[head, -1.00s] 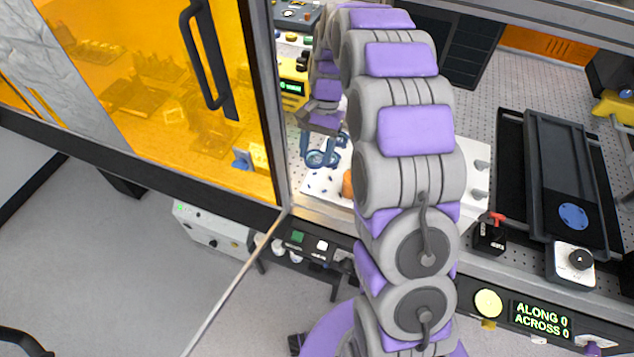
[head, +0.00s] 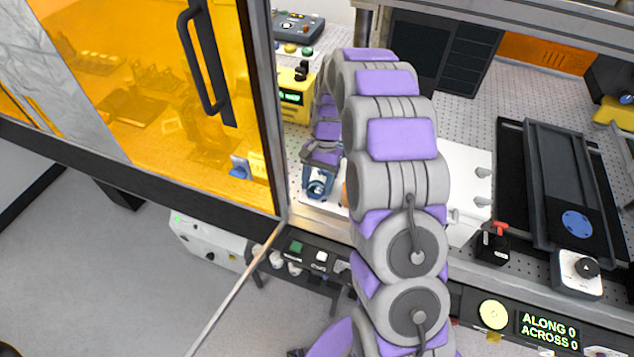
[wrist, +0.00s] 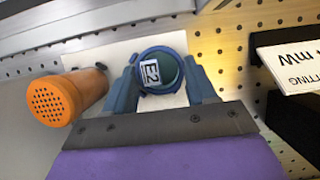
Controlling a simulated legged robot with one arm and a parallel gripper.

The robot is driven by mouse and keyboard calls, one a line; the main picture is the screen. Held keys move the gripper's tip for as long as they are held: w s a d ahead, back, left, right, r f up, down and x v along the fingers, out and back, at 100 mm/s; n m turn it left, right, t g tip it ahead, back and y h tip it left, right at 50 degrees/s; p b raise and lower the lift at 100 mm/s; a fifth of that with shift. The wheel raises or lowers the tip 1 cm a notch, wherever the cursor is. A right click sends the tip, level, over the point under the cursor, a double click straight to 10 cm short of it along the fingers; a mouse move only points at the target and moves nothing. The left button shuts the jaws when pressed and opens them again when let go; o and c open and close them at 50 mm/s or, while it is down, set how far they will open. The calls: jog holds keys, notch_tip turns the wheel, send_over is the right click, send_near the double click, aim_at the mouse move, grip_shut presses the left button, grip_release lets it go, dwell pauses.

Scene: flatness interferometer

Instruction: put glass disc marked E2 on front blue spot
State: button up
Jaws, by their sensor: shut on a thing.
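The glass disc marked E2 (wrist: 158,72) is a dark green round in a blue ring, with a white E2 label, in the wrist view. My gripper (wrist: 163,76) has its blue fingers on either side of it, shut on it. In the head view my gripper (head: 317,187) is over the white plate, left of my arm; the disc cannot be made out clearly there. A blue spot (head: 577,222) is at the near end of the black slide at right. My arm covers the middle of the bench.
An orange perforated cylinder (wrist: 62,97) stands just left of my gripper in the wrist view. The amber door (head: 170,90) stands at left. A black knob block with a red lever (head: 493,243) and a white dial box (head: 577,272) sit near the front edge.

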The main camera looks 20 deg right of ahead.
jog(key=o, duration=0.9)
jog(key=shift+d+f, duration=0.15)
jog(key=shift+d, duration=0.25)
jog(key=o, duration=0.4)
jog(key=shift+d, duration=0.4)
jog(key=shift+c, duration=0.2)
jog(key=shift+w+a, duration=0.1)
jog(key=shift+a, duration=0.4)
jog(key=shift+w+r, duration=0.1)
jog(key=shift+r, duration=0.35)
jog(key=d+p+v, duration=0.1)
jog(key=p+v, duration=0.2)
jog(key=v, duration=0.7)
jog(key=s+a+r+n, duration=0.2)
jog(key=s+a+r, duration=0.1)
jog(key=s+r, duration=0.55)
jog(key=s+n+t+h, duration=0.1)
jog(key=s+n, duration=0.4)
jog(key=s, duration=2.4)
jog(key=shift+a+r+t+h, duration=0.3)
jog(key=shift+a+t+h, duration=0.1)
jog(key=shift+h, duration=0.4)
